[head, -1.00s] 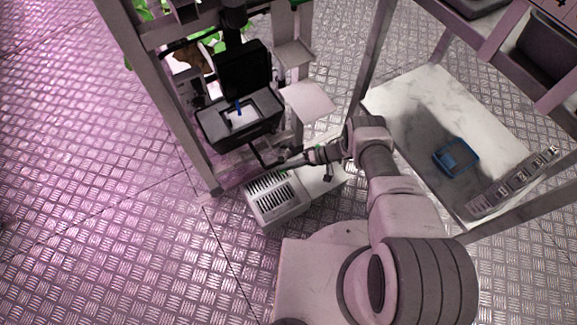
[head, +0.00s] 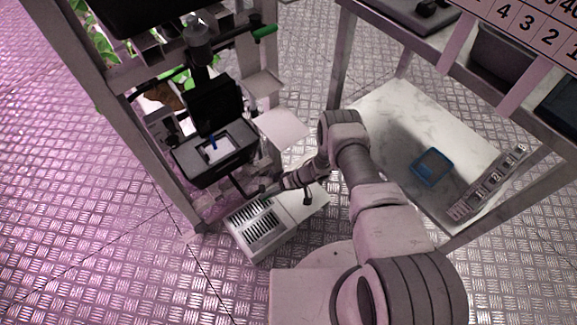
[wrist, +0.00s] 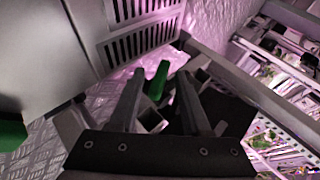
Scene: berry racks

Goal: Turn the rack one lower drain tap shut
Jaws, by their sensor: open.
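In the wrist view a green tap handle (wrist: 157,80) stands upright in the picture, between the two fingers of my gripper (wrist: 159,82). The fingers are apart and I see no contact with the handle; its depth relative to the tips is hard to judge. In the head view my gripper (head: 268,190) is low at the rack's foot, under a dark open-lidded box (head: 215,150) and above the slotted pale unit (head: 285,222). The lower tap is not clear there. Another green handle (head: 264,31) shows higher on the rack.
The rack's upright post (head: 140,140) stands left of my gripper. The slotted panel (wrist: 140,28) is close in the wrist view. The metal floor at left is clear.

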